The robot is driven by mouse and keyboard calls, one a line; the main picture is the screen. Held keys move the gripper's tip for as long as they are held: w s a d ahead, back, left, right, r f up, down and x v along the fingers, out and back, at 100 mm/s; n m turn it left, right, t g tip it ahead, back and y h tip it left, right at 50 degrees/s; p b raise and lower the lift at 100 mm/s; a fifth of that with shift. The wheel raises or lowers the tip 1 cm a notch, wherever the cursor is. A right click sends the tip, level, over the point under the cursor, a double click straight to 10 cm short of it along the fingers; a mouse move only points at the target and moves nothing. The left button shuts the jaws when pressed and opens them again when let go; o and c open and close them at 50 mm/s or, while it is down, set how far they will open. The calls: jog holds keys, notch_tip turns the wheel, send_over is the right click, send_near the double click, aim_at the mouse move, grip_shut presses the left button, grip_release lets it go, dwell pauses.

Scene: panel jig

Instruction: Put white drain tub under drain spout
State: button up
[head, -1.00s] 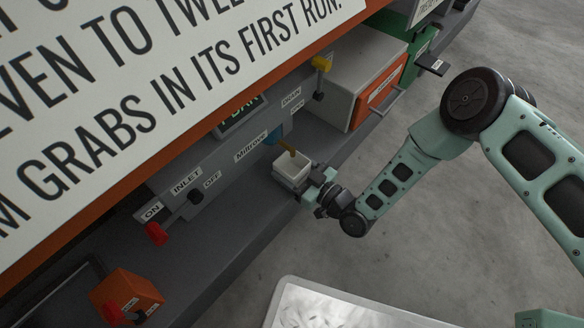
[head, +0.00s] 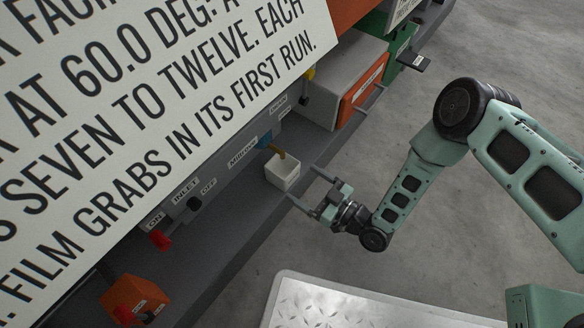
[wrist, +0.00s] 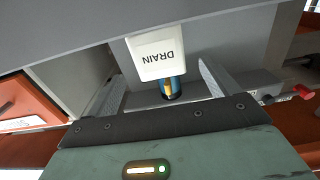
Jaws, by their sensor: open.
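The white drain tub (head: 281,177) stands upright on the grey ledge, its open top facing up. In the wrist view its DRAIN label (wrist: 157,56) appears upside down. The yellow-brown drain spout (head: 276,152) comes out of a blue fitting (head: 264,141) on the panel, and its end appears over the tub's back part. The spout also shows beyond the tub in the wrist view (wrist: 169,89). My gripper (head: 309,190) is open and empty, in front of the tub and apart from it. In the wrist view the tub lies between and beyond the fingers.
A grey and orange box (head: 345,85) stands on the ledge further back. Red-handled INLET valve (head: 160,240) and an orange box (head: 135,298) are nearer. A large text sign (head: 150,120) hangs over the panel.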

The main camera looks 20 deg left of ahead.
jog(key=w+d+r+g+h+p, duration=0.15)
jog(key=w+r+h, duration=0.3)
jog(key=r, duration=0.55)
jog(key=w+d+r+g+h+b, duration=0.1)
jog(key=w+d+r+g+h, duration=0.3)
jog(key=r, duration=0.6)
jog(key=s+d+r+m+h, duration=0.3)
jog(key=s+d+r, duration=0.4)
jog(key=s, duration=0.4)
jog(key=s+d+r+m+g+h, duration=0.1)
jog(key=s+d+r+m+h, duration=0.2)
jog(key=s+d+r, duration=0.5)
jog(key=s+r+h, duration=0.1)
jog(key=s+r, duration=0.1)
jog(key=s, duration=0.1)
jog(key=shift+s+r, duration=0.15)
jog(key=shift+s, duration=0.05)
jog(key=shift+h, duration=0.25)
notch_tip(320, 180, up, 46)
jog(key=p, duration=4.7)
jog(key=shift+r, duration=0.2)
